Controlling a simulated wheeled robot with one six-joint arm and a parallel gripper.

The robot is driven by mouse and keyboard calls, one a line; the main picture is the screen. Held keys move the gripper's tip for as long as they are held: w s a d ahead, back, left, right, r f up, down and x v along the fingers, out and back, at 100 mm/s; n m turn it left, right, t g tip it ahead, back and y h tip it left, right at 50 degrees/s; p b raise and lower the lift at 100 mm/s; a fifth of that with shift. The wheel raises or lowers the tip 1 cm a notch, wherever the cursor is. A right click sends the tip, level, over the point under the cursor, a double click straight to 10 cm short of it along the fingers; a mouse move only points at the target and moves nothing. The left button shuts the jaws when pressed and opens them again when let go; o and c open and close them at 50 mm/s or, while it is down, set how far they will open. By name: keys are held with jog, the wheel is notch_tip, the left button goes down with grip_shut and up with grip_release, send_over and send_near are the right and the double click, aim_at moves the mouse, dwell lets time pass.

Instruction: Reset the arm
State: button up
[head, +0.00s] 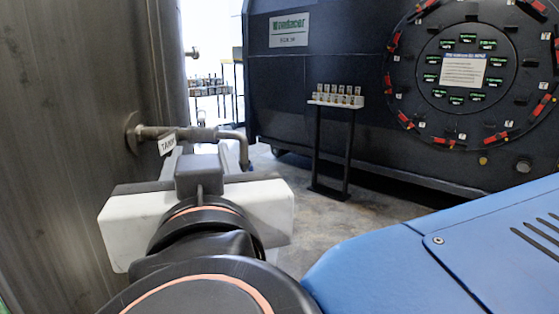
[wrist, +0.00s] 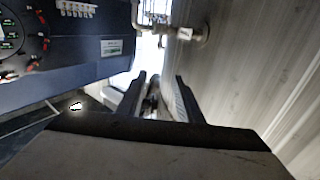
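My arm reaches forward low in the middle of the head view, ending in a white wrist block. My gripper (wrist: 161,90) shows in the wrist view as two dark fingers spread apart. I see nothing clearly held between them; the small shapes in the gap are too blurred to name. In the head view the wrist mostly hides the fingers. A metal pipe with a valve (head: 180,133) and a white tag comes out of the grey metal wall, just beyond my wrist. The pipe also shows at the top of the wrist view (wrist: 188,33), apart from the fingers.
The grey metal wall (head: 75,150) stands close on the left. A large dark compactor (head: 320,70) with a round panel (head: 463,70) fills the back right. A stand (head: 337,100) with several small items is before it. A blue casing (head: 450,250) is at lower right. Some floor is free between.

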jog(key=w+r+y, duration=0.2)
jog(key=w+y, duration=0.2)
jog(key=w, duration=0.4)
jog(key=w+d+f+n+g+y, duration=0.2)
jog(key=w+d+f+n+g, duration=0.2)
jog(key=w+d+f, duration=0.3)
jog(key=d+f+m+g+h, duration=0.1)
jog(key=d+f+g+h, duration=0.3)
jog(key=d+f, duration=1)
jog(key=s+d+f+m+g+h, duration=0.2)
jog(key=s+d+f, duration=0.3)
jog(key=d+f, duration=0.3)
jog(key=s+d+f+m+g+h, duration=0.2)
jog(key=s+d+f+m+h, duration=0.2)
jog(key=d+f, duration=0.4)
jog(key=s+d+h, duration=0.1)
jog(key=s, duration=0.1)
jog(key=shift+s+d+g, duration=0.15)
jog(key=shift+s+g, duration=0.15)
jog(key=shift+f, duration=0.1)
dwell(2.9)
